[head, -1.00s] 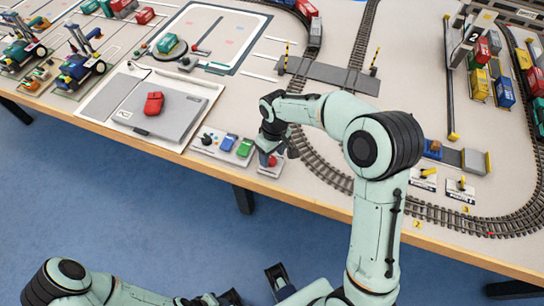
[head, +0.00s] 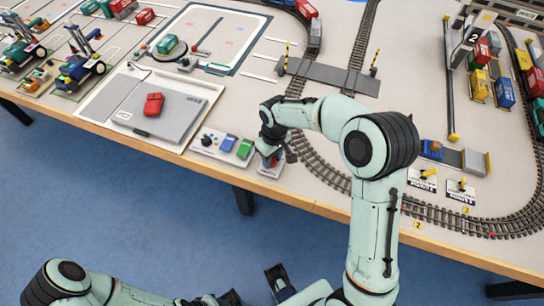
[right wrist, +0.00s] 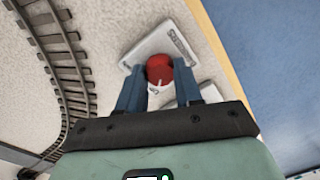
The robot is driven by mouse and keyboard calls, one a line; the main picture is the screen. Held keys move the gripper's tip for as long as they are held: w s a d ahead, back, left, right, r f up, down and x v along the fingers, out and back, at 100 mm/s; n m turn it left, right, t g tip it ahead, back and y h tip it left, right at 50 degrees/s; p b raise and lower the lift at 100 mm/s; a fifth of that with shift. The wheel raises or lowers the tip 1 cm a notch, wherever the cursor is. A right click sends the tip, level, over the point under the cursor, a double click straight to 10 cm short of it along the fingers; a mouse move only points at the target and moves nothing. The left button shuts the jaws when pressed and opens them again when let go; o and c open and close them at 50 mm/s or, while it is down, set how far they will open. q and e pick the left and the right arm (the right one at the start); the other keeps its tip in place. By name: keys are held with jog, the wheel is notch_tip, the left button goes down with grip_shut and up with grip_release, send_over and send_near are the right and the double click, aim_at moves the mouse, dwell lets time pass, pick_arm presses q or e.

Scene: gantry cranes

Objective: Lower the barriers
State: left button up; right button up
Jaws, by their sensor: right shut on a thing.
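Two yellow-and-black striped barriers stand upright at the track crossing in the head view, one on the left (head: 286,56) and one on the right (head: 374,63). My right gripper (head: 271,158) is over a small control plate near the table's front edge. The right wrist view shows a round red knob (right wrist: 160,70) with a white mark on a pale plate (right wrist: 178,42) with unreadable lettering. The blue fingers of my right gripper (right wrist: 159,86) are shut on the knob's sides. In the head view the gripper largely hides the knob.
Left of my right gripper is a control panel (head: 208,148) with blue and green parts. A grey pad (head: 185,112) carries a red model car (head: 153,104). Curved track (head: 322,170) runs close on the right. Cranes and containers stand at the far right.

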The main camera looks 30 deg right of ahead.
jog(key=m, duration=0.8)
jog(key=shift+r+m+t, duration=0.1)
jog(key=shift+m+t, duration=0.2)
jog(key=shift+m, duration=0.1)
jog(key=m+p, duration=0.1)
jog(key=m, duration=0.3)
jog(key=shift+m, duration=0.3)
jog(key=shift+m+p, duration=0.45)
jog(key=shift+m, duration=1.45)
jog(key=o, duration=1)
jog(key=shift+o, duration=0.2)
jog(key=shift+a, duration=0.1)
